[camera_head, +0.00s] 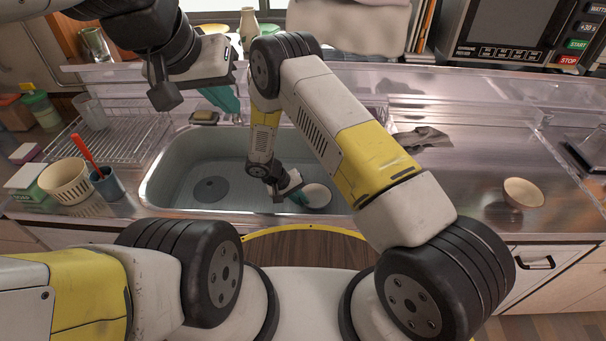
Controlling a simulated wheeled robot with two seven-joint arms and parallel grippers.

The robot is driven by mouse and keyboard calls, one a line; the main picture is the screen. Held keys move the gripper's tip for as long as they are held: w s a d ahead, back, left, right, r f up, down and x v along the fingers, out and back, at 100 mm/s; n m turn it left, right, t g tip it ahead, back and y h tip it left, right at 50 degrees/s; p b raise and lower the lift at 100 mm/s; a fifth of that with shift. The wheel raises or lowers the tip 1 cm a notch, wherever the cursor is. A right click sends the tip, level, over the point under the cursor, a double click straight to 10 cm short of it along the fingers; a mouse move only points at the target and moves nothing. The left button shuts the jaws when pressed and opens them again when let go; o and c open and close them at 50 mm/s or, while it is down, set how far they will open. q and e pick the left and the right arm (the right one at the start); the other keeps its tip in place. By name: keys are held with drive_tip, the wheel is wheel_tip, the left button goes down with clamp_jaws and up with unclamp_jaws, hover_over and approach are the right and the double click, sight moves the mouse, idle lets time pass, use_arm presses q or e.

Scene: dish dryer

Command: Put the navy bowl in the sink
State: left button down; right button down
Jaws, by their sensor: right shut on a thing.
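A small round bowl (318,195) with a pale inside is in the right part of the sink (160,190). Its outer colour is too hidden to tell, and no clearly navy bowl shows. My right gripper (299,197), at the end of the arm reaching down into the sink, is shut on this bowl's left edge. My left gripper (222,100) has teal fingers and hangs above the sink's back edge, away from the bowl. Its fingers are partly hidden by its own wrist, so I cannot tell whether they are open.
A pale bowl (523,192) stands on the right counter. A dark grey cloth (424,137) lies behind my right arm. A wire rack (125,140), a cream basket (66,181) and a blue cup (107,185) with a red-handled tool are on the left. The sink's left part is clear.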

drive_tip(key=c, duration=1.5)
unclamp_jaws()
drive_tip(key=shift+f, duration=0.1)
